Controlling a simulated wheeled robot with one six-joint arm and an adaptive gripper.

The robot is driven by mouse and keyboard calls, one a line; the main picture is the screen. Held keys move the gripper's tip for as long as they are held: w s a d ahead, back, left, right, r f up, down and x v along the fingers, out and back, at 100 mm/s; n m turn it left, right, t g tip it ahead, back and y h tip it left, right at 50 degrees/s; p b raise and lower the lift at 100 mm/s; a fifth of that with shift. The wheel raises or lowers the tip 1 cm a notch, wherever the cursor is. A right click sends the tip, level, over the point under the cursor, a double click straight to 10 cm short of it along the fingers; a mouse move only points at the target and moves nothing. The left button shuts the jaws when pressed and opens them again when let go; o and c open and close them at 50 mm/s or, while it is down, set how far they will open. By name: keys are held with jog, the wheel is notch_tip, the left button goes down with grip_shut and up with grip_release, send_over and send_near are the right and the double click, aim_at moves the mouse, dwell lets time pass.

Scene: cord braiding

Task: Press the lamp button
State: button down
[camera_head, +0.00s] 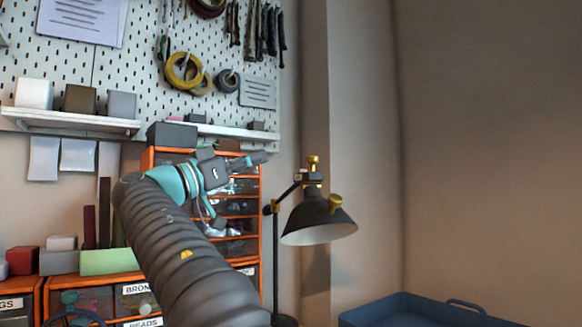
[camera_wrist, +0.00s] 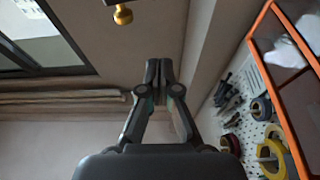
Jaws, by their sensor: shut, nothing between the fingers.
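The lamp (camera_head: 318,213) has a black shade with a white inside and stands right of the orange drawer cabinet. A brass knob (camera_head: 313,162) sits on top of its joint, and another brass knob (camera_head: 335,204) is on the shade's side. I cannot tell which one is the button. My gripper (camera_head: 262,157) is shut and empty, pointing right, to the left of the top knob and apart from it in the picture. In the wrist view the closed fingertips (camera_wrist: 158,68) point up the picture, and a brass knob (camera_wrist: 122,15) shows at the top, left of them.
The orange cabinet (camera_head: 259,215) with clear drawers stands behind my arm. A pegboard (camera_head: 135,60) with tape rolls and a shelf (camera_head: 70,122) is above. A blue tray (camera_head: 400,312) lies at lower right. The wall right of the lamp is bare.

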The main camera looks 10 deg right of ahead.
jog(key=shift+d, duration=0.2)
notch_tip(320, 180, up, 3)
jog(key=p, duration=0.2)
send_over(303, 171)
jog(key=a, duration=0.3)
jog(key=shift+s+d+f+b, duration=0.1)
jog(key=shift+d+f+b, duration=0.1)
jog(key=shift+f, duration=0.45)
jog(key=shift+w+d+f+b, duration=0.1)
jog(key=shift+f+b, duration=0.15)
jog(key=shift+f, duration=0.35)
jog(key=shift+s+d+f+b, duration=0.1)
jog(key=shift+d+f+b, duration=0.1)
jog(key=shift+f, duration=0.45)
